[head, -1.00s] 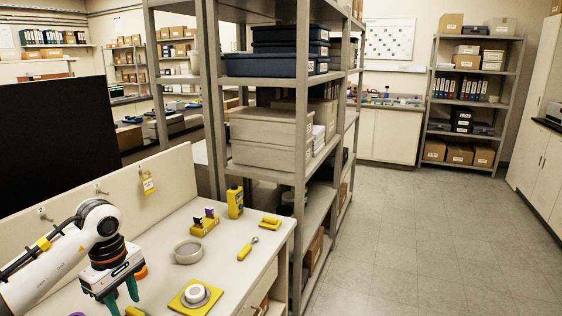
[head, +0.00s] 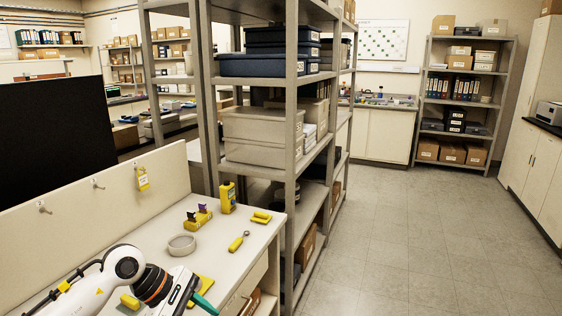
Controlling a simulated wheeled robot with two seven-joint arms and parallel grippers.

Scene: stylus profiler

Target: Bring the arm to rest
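My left arm (head: 125,265) comes in from the lower left, low over the white bench (head: 215,262). Its gripper (head: 203,303) is at the bottom edge of the head view, tilted toward the lower right. A teal finger shows, but the rest of the gripper is cut off or hidden, so its opening cannot be judged. Nothing is seen held in it. The yellow square pad (head: 206,284) lies behind the gripper, mostly covered by it. My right gripper is not in view.
On the bench are a grey ring-shaped dish (head: 182,246), a yellow-handled tool (head: 238,242), a yellow holder (head: 198,219), a yellow bottle (head: 228,197), and a yellow block (head: 261,217). A metal shelf (head: 298,130) stands beyond the bench's right end. The floor (head: 400,240) is clear.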

